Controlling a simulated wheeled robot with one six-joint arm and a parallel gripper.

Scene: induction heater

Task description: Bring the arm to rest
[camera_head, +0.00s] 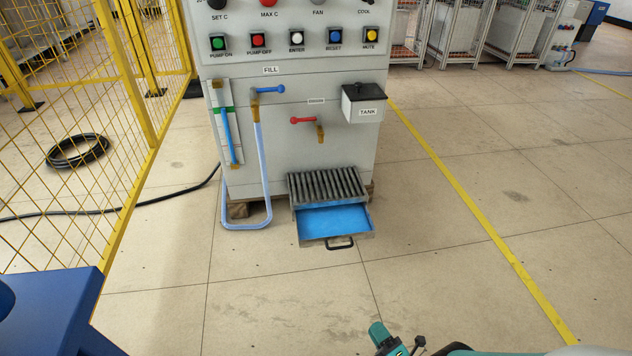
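My arm shows only in part, at the bottom edge of the head view, right of the middle. A teal and black piece there may belong to my gripper, but I cannot make out two fingertips or tell whether it holds anything. The induction heater cabinet (275,130) stands ahead, with a FILL valve with a blue lever (268,90), a drain valve with a red lever (303,120), and a box marked TANK (365,104). The blue drawer (335,221) under the ribbed grate (327,184) is pulled out. My arm parts are apart from the cabinet.
A yellow mesh fence (75,110) stands at left, with a coiled black hose (77,151) behind it. A blue object (50,305) fills the lower left corner. A yellow floor line (470,205) runs at right. The floor between cabinet and arm is clear. Wire cages (458,30) stand behind.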

